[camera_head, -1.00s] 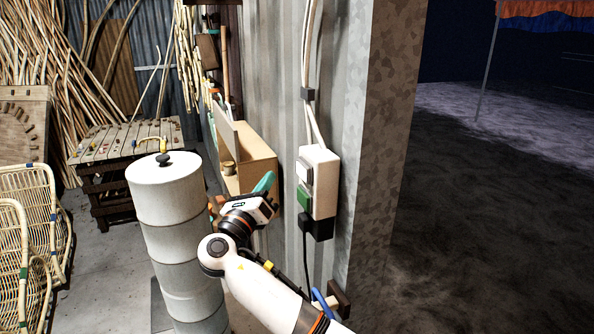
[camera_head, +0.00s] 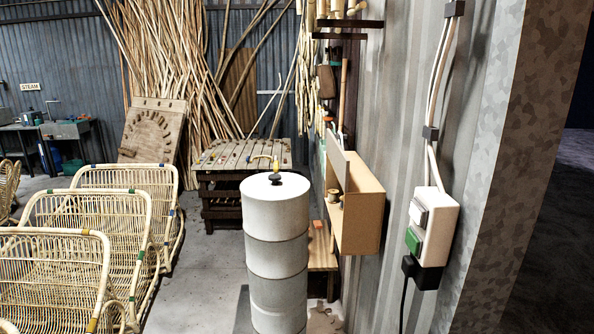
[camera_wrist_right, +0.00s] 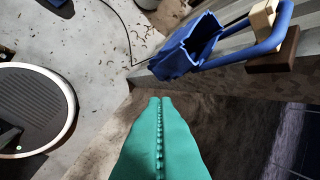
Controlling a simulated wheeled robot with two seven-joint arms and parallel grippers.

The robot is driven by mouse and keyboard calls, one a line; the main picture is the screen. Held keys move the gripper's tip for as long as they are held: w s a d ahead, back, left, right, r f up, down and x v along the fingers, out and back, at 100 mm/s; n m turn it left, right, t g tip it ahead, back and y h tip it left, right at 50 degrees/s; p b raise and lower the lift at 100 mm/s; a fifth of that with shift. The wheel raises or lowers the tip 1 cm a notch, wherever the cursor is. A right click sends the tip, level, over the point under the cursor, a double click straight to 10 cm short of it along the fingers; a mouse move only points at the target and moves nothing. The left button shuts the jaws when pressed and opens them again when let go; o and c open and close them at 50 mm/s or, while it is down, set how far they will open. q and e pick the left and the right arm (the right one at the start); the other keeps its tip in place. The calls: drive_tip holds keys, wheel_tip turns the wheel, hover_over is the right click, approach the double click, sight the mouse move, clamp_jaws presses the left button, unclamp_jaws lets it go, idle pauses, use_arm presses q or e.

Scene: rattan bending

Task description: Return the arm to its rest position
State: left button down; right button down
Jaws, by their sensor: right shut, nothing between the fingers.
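My right gripper (camera_wrist_right: 160,104) shows in the right wrist view as two teal fingers pressed together along their whole length, with nothing between them. It points down past the wall's edge, over dark ground. Neither arm shows in the head view now, and my left gripper is out of view. A white segmented drum (camera_head: 276,255) with a dark cap and a yellow-handled fitting stands in the middle of the head view. A switch box (camera_head: 433,228) with a green switch is on the wall at the right.
A blue holder (camera_wrist_right: 188,46) and a blue hooked bar (camera_wrist_right: 262,45) sit close to the right gripper. A round pale-rimmed thing (camera_wrist_right: 68,112) lies left of it. An open wooden box (camera_head: 362,205) juts from the wall. Rattan chairs (camera_head: 60,240) line the left.

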drive_tip(key=s+a+m+g+y, duration=0.1)
drive_tip(key=s+m+g+y, duration=0.15)
drive_tip(key=s+m, duration=0.7)
drive_tip(key=s+f+n+b, duration=0.3)
drive_tip(key=f+b, duration=0.5)
drive_tip(key=f, duration=2.5)
drive_tip(key=s+d+f+g+b, duration=0.1)
drive_tip(key=s+f+b, duration=0.2)
drive_tip(key=s+f, duration=0.5)
drive_tip(key=s+d+f+g+b, duration=0.1)
drive_tip(key=s+f+b, duration=0.2)
drive_tip(key=s+f, duration=0.6)
wheel_tip(320, 180, down, 6)
drive_tip(key=shift+d+f, duration=0.1)
drive_tip(key=shift+d, duration=0.3)
